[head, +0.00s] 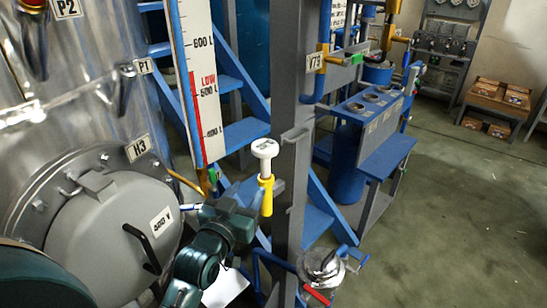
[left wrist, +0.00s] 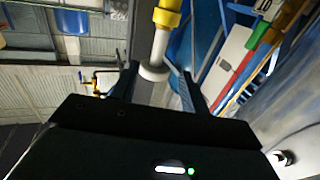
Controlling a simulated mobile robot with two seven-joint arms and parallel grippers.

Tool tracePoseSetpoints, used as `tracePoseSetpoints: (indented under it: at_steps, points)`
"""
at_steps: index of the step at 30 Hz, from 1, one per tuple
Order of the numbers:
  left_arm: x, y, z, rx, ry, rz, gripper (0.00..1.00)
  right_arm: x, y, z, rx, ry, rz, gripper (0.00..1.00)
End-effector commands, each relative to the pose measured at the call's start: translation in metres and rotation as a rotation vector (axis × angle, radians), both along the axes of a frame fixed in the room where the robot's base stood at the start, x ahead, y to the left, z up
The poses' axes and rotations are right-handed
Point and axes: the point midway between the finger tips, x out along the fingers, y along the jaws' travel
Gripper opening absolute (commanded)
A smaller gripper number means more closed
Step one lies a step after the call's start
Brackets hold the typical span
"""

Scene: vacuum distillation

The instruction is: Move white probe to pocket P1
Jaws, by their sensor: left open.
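The white probe (head: 264,150) has a round white head and stands upright in a yellow holder (head: 266,195) beside the grey post. In the left wrist view, the probe's white shaft (left wrist: 160,47) and disc show at the far ends of my fingers, with a yellow part above. My left gripper (head: 243,190) is open, with its fingers either side of the probe's line of sight; contact cannot be told. A tag that seems to read P1 (head: 143,66) is on the steel tank at the left, next to a dark fitting (head: 122,88). My right gripper is not in view.
A tall grey post (head: 292,110) stands close behind the probe. A level gauge (head: 201,80) and blue stairs (head: 245,130) are behind. The tank's round hatch H3 (head: 100,235) bulges out at the left. A metal vessel with red and blue handles (head: 322,268) is low in front.

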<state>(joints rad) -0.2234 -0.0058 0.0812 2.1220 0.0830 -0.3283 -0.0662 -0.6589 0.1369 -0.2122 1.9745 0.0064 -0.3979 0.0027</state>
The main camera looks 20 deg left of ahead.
Motion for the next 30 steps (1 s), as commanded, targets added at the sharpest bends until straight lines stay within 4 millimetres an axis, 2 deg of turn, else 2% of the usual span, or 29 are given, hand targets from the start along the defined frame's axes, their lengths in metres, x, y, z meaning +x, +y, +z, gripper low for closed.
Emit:
tracePoseSetpoints:
  at_steps: [5,11,17,21,30]
  points:
    - [0.013,0.001,-0.001,-0.001,-0.003,0.001,0.45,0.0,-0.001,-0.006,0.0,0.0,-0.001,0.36]
    - [0.041,0.003,-0.002,-0.001,-0.004,0.001,0.45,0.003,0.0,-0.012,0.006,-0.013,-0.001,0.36]
    - [0.07,0.004,-0.003,-0.002,-0.003,0.001,0.45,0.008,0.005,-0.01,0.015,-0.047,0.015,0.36]
    - [0.086,0.005,0.001,0.0,0.0,0.001,0.45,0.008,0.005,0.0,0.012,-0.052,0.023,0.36]
    - [0.099,0.005,0.0,0.001,0.001,0.0,0.45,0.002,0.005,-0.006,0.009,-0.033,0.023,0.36]
